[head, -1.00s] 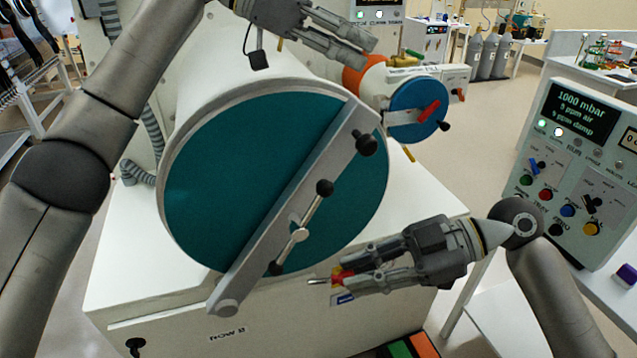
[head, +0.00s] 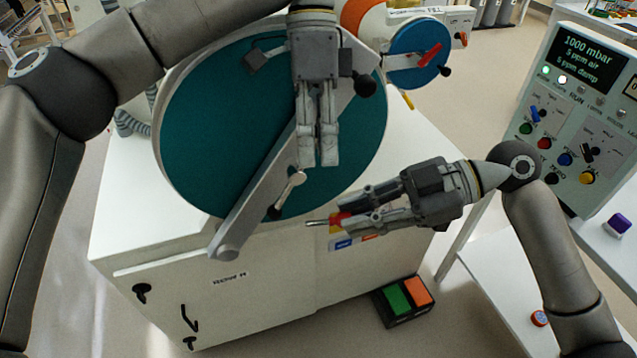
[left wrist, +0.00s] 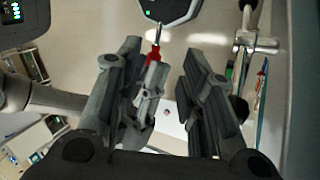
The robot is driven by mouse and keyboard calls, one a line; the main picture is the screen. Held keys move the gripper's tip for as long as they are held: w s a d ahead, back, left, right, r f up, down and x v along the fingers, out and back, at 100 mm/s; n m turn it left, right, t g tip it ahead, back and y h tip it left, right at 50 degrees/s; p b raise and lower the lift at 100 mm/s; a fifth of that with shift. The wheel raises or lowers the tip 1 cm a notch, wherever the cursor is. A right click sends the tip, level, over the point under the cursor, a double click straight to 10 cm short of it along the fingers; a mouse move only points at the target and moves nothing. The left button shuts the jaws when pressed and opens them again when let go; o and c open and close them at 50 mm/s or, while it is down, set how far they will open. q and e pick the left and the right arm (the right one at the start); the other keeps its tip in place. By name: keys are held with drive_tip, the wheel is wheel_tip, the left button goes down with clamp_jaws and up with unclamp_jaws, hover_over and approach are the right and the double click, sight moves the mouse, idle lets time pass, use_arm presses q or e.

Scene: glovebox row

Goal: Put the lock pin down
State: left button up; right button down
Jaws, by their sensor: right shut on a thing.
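The lock pin (head: 316,223), with a metal tip and a red part, is in my right gripper (head: 343,211), in front of the cabinet's upper front edge. My right gripper is shut on it, and its fingers hide part of it. The pin also shows in the left wrist view (left wrist: 155,48), beyond my left fingers. My left gripper (head: 318,163) hangs fingers down in front of the door's clamp bar (head: 257,200). In the left wrist view its fingers (left wrist: 162,55) stand apart with nothing between them.
The large round teal door (head: 210,130) has a T-shaped handle (head: 288,190), partly hidden by my left gripper. A smaller blue port (head: 415,52) is behind on the right. A control panel (head: 570,120) stands at right. A green and orange button box (head: 404,299) is low down in front.

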sight(328, 222)
use_arm(q)
drive_tip(key=x, duration=1)
drive_tip(key=shift+c, duration=0.4)
drive_tip(key=shift+w, duration=0.1)
clamp_jaws()
use_arm(e)
drive_tip(key=c, duration=1.3)
unclamp_jaws()
